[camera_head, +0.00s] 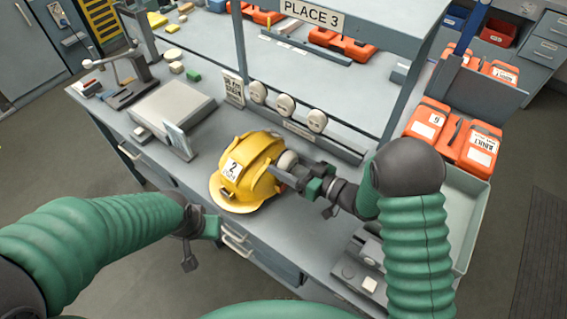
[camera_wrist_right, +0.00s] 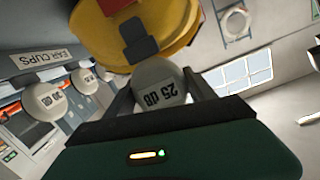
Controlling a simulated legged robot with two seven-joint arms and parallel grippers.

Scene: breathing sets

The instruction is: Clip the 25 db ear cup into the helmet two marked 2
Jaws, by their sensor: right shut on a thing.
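The yellow helmet (camera_head: 246,172) with a white label marked 2 sits on the bench near its front edge. It also shows at the top of the right wrist view (camera_wrist_right: 140,35), with a dark slot piece on its side. My right gripper (camera_head: 284,172) is shut on the white ear cup (camera_wrist_right: 158,84), which reads 25 dB in the wrist view. The ear cup is close against the helmet's right side; I cannot tell whether it is clipped in. My left gripper (camera_head: 205,225) is at the bench's front edge, left of the helmet; its fingers are not clear.
Several white ear cups (camera_head: 285,105) stand on a rack behind the helmet, labelled ear cups in the wrist view. A grey box (camera_head: 172,112) lies on the left. Orange cases (camera_head: 428,122) and a pale tray (camera_head: 465,205) are on the right.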

